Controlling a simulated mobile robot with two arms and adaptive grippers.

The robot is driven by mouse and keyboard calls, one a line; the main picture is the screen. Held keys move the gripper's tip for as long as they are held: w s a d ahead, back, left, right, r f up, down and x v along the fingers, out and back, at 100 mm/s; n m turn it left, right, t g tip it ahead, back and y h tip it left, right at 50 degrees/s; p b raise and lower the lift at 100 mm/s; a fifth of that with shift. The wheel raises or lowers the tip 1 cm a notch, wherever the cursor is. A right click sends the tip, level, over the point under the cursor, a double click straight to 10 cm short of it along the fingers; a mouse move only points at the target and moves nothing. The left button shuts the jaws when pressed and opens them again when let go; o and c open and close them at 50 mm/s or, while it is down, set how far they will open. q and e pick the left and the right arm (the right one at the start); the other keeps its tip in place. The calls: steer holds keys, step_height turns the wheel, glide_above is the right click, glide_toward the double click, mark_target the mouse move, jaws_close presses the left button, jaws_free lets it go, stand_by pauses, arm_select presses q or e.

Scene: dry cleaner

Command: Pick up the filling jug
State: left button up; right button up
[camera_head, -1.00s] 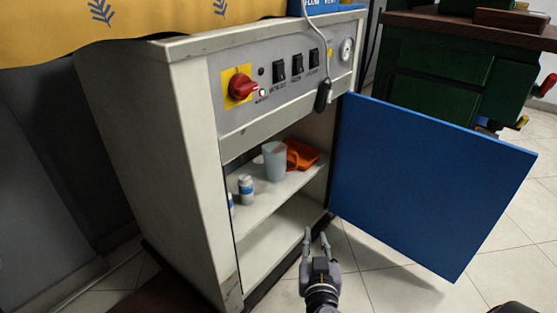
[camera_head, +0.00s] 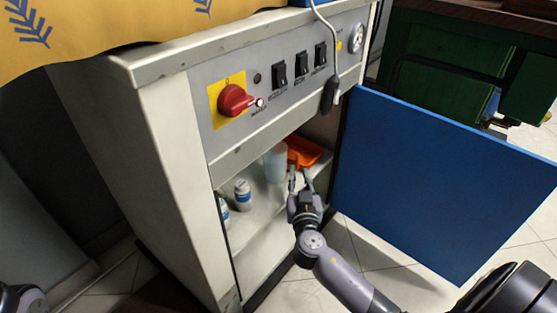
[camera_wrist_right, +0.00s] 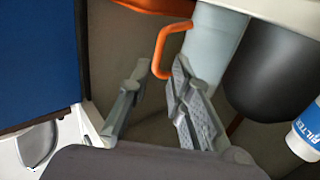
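The filling jug (camera_head: 275,165), pale blue and translucent, stands upright on the shelf inside the open cabinet. In the right wrist view the jug (camera_wrist_right: 208,45) shows its orange loop handle (camera_wrist_right: 163,50) on the side facing my fingers. My right gripper (camera_head: 300,177) is at the shelf, just in front of the jug and to its right. In the wrist view the right gripper (camera_wrist_right: 160,80) is open, its fingertips on either side of the handle's lower end. I cannot tell if they touch it. My left gripper is not clearly in view.
An orange object (camera_head: 304,151) lies behind the jug. The blue door (camera_head: 430,180) hangs open at right. A black pendant (camera_head: 329,95) hangs before the panel.

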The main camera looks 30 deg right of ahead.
mark_target(298, 162)
steer(key=shift+p+x, duration=0.5)
steer(key=shift+x, duration=3.05)
steer(key=shift+s, duration=0.1)
jaws_close()
